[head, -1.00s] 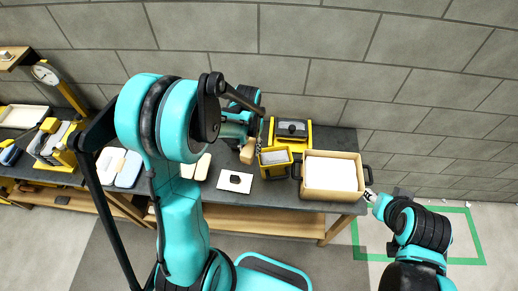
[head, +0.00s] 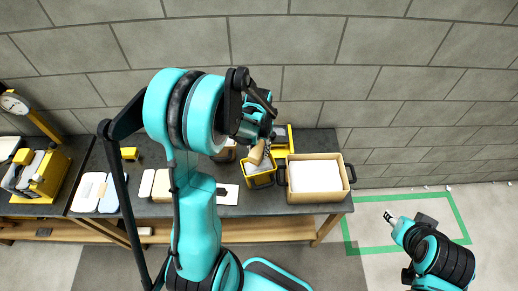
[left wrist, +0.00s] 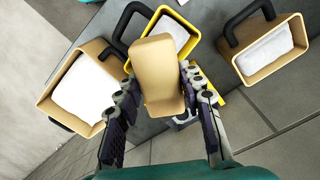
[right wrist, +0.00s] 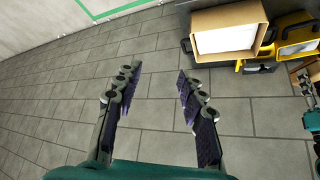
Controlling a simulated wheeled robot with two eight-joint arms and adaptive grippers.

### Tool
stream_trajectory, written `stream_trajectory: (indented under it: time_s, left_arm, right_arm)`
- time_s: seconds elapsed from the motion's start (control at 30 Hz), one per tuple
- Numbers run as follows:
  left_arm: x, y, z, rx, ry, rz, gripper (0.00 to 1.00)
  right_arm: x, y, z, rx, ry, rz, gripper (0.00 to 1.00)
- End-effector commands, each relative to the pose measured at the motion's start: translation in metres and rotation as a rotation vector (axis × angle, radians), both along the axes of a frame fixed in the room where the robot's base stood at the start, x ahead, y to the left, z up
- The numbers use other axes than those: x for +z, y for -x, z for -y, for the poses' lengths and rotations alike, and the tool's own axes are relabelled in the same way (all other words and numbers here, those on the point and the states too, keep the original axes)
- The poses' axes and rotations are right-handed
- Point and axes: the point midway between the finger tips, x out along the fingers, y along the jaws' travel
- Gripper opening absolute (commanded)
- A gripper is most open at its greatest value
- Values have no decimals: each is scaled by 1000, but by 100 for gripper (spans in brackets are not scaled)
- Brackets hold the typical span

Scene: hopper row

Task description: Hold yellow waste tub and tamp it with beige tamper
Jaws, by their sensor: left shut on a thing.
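The yellow waste tub (head: 262,181) stands on the dark bench beside a large beige box, with pale stuff inside. It also shows in the left wrist view (left wrist: 193,57), its dark handle toward the box. My left gripper (head: 266,146) is shut on the beige tamper (head: 257,153). The tamper (left wrist: 158,75) hangs tilted at the tub's mouth and hides part of it in the left wrist view; I cannot tell whether it touches the contents. My right gripper (right wrist: 153,88) is open and empty, off the bench's right end and apart from the tub (right wrist: 298,48).
The beige box (head: 318,198) with a white filling and dark handles stands right of the tub. A smaller beige tub (left wrist: 300,32) is on its other side. A white card (head: 228,195) lies in front.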

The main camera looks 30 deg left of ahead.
Motion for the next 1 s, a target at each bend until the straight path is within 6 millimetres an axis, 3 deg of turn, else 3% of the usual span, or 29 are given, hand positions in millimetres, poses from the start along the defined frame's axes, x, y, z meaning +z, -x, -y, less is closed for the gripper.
stream_trajectory:
  time_s: [0.07,0.23,0.37,0.63,0.83,1.0]
  left_arm:
    - [1,0,0,0,0,0,3]
    - [1,0,0,0,0,0,3]
    - [1,0,0,0,0,0,3]
    - [1,0,0,0,0,0,3]
    - [1,0,0,0,0,0,3]
    - [1,0,0,0,0,0,3]
  right_arm:
    - [1,0,0,0,0,0,43]
    - [5,-5,-4,31,10,-12,88]
    - [16,-22,-18,132,41,-49,89]
    - [38,-80,-72,503,139,-164,89]
    - [37,-124,-122,807,199,-232,89]
    - [24,-157,-171,1073,236,-273,89]
